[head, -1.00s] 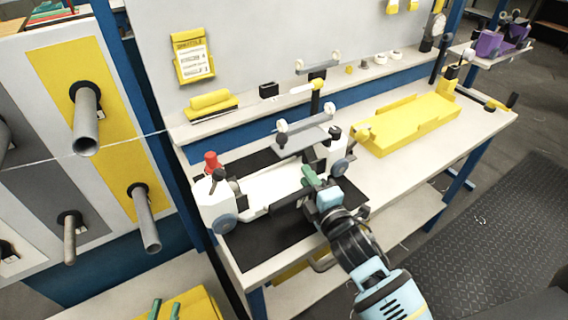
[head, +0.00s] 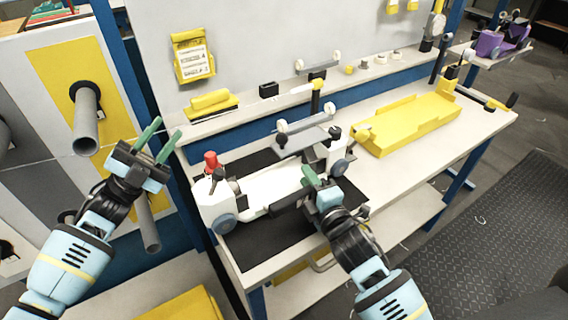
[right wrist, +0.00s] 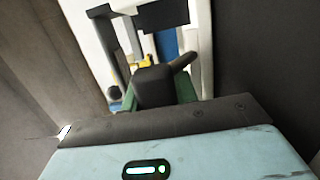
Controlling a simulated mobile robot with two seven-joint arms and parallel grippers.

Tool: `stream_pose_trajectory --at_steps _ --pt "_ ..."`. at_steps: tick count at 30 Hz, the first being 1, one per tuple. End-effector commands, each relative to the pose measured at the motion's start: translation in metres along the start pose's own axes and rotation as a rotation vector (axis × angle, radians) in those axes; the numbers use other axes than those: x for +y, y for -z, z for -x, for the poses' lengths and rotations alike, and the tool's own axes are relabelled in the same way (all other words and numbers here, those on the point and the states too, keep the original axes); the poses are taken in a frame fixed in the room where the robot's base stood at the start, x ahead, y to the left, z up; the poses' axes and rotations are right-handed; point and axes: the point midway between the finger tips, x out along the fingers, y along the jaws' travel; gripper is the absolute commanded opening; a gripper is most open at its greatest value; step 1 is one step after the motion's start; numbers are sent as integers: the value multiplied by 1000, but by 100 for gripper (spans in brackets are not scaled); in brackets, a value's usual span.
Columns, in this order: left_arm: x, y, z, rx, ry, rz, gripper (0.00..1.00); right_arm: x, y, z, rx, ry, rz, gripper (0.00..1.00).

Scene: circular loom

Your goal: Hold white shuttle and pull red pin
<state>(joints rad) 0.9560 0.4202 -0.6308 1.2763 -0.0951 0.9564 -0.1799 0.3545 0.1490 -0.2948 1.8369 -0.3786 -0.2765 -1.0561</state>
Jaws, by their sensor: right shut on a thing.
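The white shuttle (head: 270,188) lies on the black mat on the workbench, with blue-grey wheels at its ends. The red pin (head: 211,162) stands upright at its left end. My right gripper (head: 309,180) is at the shuttle's near right side, shut on a dark block-like part (right wrist: 155,86) of it; the right wrist view shows this block at the green fingers. My left gripper (head: 160,140) is raised left of the shuttle and red pin, its green fingers spread, empty and apart from both.
The black mat (head: 262,243) lies under the shuttle on the bench. A grey bracket with white rollers (head: 303,138) stands behind it. A yellow tray (head: 408,122) lies to the right. Grey pegs (head: 86,128) stick out from the panel at left, near my left arm.

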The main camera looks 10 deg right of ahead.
Motion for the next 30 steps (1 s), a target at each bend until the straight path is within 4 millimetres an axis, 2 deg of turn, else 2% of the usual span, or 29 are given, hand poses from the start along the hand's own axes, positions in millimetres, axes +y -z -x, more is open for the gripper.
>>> stream_pose_trajectory --at_steps 1,3,9,16,19,23,26,30 --pt "5 7 -23 65 -42 -62 29 1 0 0 0 -3 0 0" --pt "21 19 -47 156 -109 -150 29 1 0 0 0 -3 0 0" --pt "69 56 -105 457 -306 -419 29 1 0 0 1 -3 0 0" --pt "123 90 -145 852 -548 -730 29 2 0 0 0 -4 0 0" --pt "140 93 -149 1032 -686 -846 29 2 0 0 0 -4 -1 0" --pt "147 76 -132 1212 -946 -912 29 2 0 0 0 -4 -1 0" --pt "138 56 -116 1321 -1172 -944 29 2 0 0 0 -4 -1 0" --pt "105 24 -96 1421 -1506 -972 29 2 0 0 0 -4 -1 0"
